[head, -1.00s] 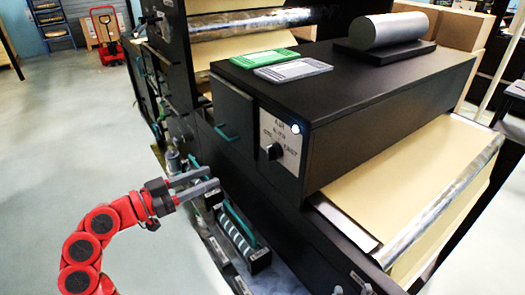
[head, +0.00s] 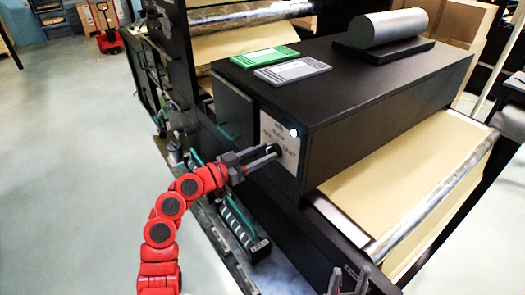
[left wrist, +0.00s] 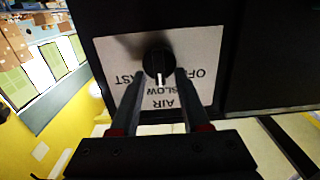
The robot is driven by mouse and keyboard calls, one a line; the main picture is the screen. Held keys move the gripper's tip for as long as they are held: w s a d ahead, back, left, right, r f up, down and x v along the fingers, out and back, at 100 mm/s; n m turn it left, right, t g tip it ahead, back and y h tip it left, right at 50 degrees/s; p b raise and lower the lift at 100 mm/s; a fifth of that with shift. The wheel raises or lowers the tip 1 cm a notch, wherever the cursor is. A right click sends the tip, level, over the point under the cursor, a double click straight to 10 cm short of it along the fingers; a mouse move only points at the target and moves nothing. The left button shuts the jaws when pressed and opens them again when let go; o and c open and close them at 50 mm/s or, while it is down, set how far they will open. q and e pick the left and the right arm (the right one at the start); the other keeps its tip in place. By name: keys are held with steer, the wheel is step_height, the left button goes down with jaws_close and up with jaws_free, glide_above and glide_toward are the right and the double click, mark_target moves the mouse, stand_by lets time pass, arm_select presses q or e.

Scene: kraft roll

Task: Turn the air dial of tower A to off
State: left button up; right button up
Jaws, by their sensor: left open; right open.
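The air dial (left wrist: 158,60) is a round black knob on a pale label plate (left wrist: 112,52), on the side of the black tower. The plate also shows in the head view (head: 287,149). In the left wrist view the lettering is upside down, and the knob's white pointer aims down at SLOW, with OFF to the right. My left gripper (head: 274,153) is open at the plate. Its fingertips (left wrist: 160,80) lie on either side of the knob's lower part; I cannot tell whether they touch it. My right gripper (head: 350,280) is open and empty at the bottom edge of the head view.
A green card (head: 264,57) and a grey card (head: 292,71) lie on the tower's top, with a grey cylinder (head: 384,34) behind. A brown paper web (head: 390,178) runs out at the right. Open floor (head: 70,170) lies at the left.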

arm_select(q)
jaws_close()
steer(key=shift+n, duration=0.3)
stand_by(0.3)
steer(key=shift+w+a+n+b, duration=0.1)
steer(key=shift+n+b, duration=0.3)
steer(key=shift+n, duration=0.5)
steer(key=shift+w+a+f+n+p, duration=0.1)
steer(key=shift+n+p, duration=0.05)
steer(key=shift+n, duration=1.45)
steer(key=shift+w+a+f+n+p, duration=0.1)
steer(key=shift+n, duration=1.5)
steer(key=shift+w+f+n+p, duration=0.1)
steer(key=shift+n+p, duration=0.05)
steer(key=shift+n, duration=1.45)
